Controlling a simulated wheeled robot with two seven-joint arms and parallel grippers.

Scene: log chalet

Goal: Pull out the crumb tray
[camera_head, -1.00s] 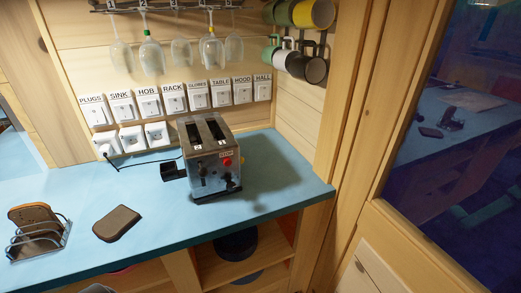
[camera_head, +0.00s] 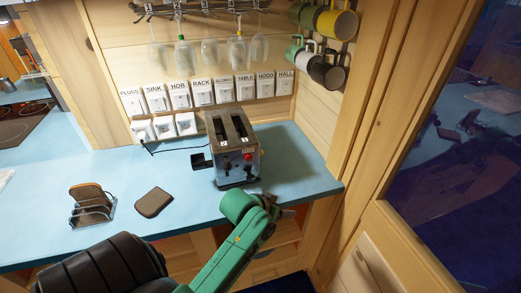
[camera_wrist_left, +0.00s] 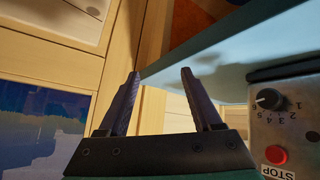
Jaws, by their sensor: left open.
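The toaster (camera_head: 233,150) is a metal box with two slots on top and a red button on its front, upright near the counter's right end. A black piece (camera_head: 201,161) sticks out low on its left side; I cannot tell whether this is the crumb tray. My left gripper (camera_head: 287,213) is in front and to the right of the toaster, at the counter's front edge, apart from it. In the left wrist view its fingers (camera_wrist_left: 160,82) are open and empty, with the toaster's dial and STOP button face (camera_wrist_left: 290,115) to the right, upside down. My right gripper is not visible.
A toast rack (camera_head: 92,206) and a brown slice (camera_head: 154,202) lie on the blue counter (camera_head: 185,222), left of the toaster. Labelled switches (camera_head: 202,92), hanging glasses (camera_head: 210,52) and mugs (camera_head: 318,65) are on the walls behind. Open shelves lie below the counter.

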